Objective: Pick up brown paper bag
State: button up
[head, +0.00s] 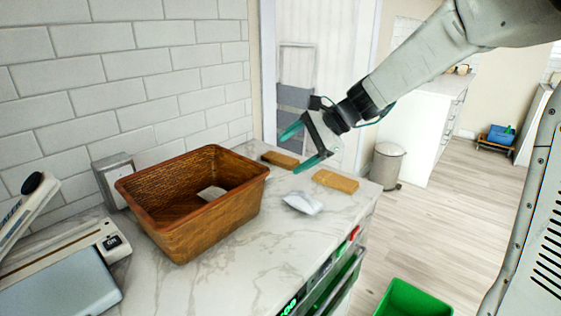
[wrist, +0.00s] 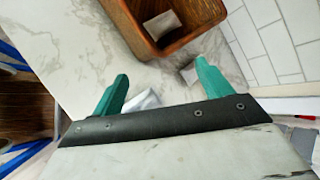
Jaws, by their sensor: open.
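Two flat brown packets lie on the marble counter: one (head: 336,181) near the counter's right end, the other (head: 281,160) further back, near the basket. Either could be the brown paper bag; I cannot tell which. My gripper (head: 300,147) is open and empty, above the counter end and apart from both packets in the head view. In the wrist view its green fingers (wrist: 161,72) are spread wide. A small greyish piece (wrist: 188,73) shows beside the right finger; I cannot tell what it is.
A brown woven basket (head: 187,236) with a white packet (head: 212,194) inside stands left of my gripper. Another white packet (head: 302,202) lies on the counter and shows partly between the fingers (wrist: 143,98). A tiled wall (head: 130,85) is behind. A green bin (head: 415,300) stands below.

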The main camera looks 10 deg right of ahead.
jog(key=w+d+f+m+t+y, duration=0.15)
jog(key=w+f+m, duration=0.25)
jog(key=w, duration=0.4)
jog(key=w+d+f+m+t+h, duration=0.1)
jog(key=w+d+f+m+t, duration=0.2)
jog(key=w, duration=0.4)
jog(key=m+t, duration=0.2)
jog(key=m, duration=0.5)
send_near(285, 159)
jog(key=shift+w+a+r+h, duration=0.25)
jog(key=shift+w+a+h, duration=0.2)
jog(key=shift+w+a, duration=0.25)
jog(key=shift+w+a+f+m, duration=0.15)
jog(key=shift+w+a+f, duration=0.15)
jog(key=shift+w, duration=0.2)
jog(key=shift+w+a+f+m, duration=0.15)
jog(key=shift+w+a+f, duration=0.05)
jog(key=shift+w+f, duration=0.25)
jog(key=x, duration=0.5)
jog(key=shift+s+a, duration=0.25)
jog(key=shift+w+a+f, duration=0.15)
jog(key=shift+w, duration=0.15)
jog(key=c, duration=1.1)
